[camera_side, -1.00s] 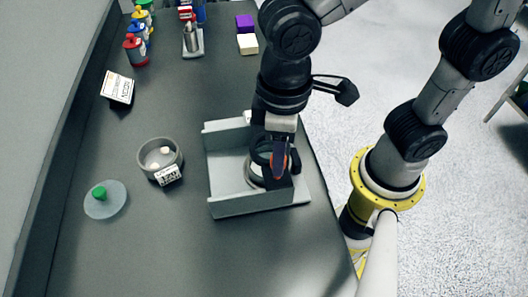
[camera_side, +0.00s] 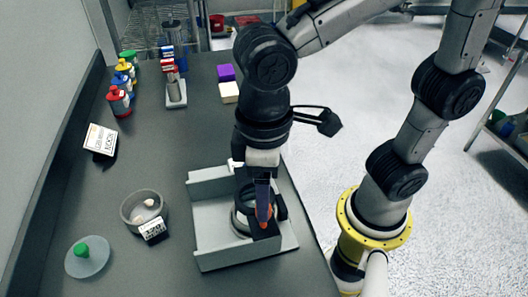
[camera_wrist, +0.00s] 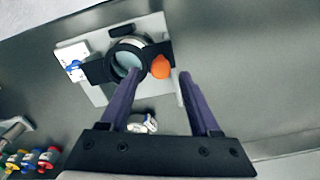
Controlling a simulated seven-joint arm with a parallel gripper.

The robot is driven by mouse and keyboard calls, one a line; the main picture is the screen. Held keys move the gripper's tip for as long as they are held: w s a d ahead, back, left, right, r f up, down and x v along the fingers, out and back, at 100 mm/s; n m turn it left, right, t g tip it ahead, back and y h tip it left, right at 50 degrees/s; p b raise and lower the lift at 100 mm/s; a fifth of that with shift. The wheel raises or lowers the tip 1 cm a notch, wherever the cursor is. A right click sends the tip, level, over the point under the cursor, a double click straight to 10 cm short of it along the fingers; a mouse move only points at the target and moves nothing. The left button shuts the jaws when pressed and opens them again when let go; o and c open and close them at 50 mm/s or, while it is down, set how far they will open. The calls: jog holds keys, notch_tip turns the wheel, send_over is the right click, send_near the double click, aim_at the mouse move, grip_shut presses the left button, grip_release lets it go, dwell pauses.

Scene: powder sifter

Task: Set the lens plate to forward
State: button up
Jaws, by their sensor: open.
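The lens plate is a black plate with a round lens ring (camera_wrist: 128,58) and an orange knob (camera_wrist: 160,68) at its right end in the wrist view. It lies across a pale grey base (camera_wrist: 97,95). In the side view, the ring (camera_side: 240,217) sits inside a grey open-topped housing (camera_side: 208,228), partly hidden by my gripper. My gripper (camera_side: 262,203) points down over the housing's right side, close to the knob. In the wrist view, its purple fingers (camera_wrist: 159,74) are open, one on each side of the knob in the picture. Contact cannot be told.
A grey bowl (camera_side: 127,212) with pale pieces and a white label stands left of the housing. A disc with a green knob (camera_side: 82,250) lies further left. Several bottles (camera_side: 119,101), a dark box with a white label (camera_side: 101,142) and small blocks (camera_side: 229,92) stand farther back.

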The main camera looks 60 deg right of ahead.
notch_tip(320, 180, up, 11)
dwell(0.3)
jog(key=shift+f, duration=0.1)
jog(key=w+d+m+t, duration=0.1)
jog(key=d+m, duration=0.3)
jog(key=d, duration=0.7)
jog(key=s+d+f+m+t, duration=0.1)
jog(key=d+f+t, duration=0.3)
jog(key=d+f, duration=0.4)
jog(key=shift+s+d+t, duration=0.3)
jog(key=shift+s+d, duration=0.05)
jog(key=shift+s, duration=0.3)
dwell(0.4)
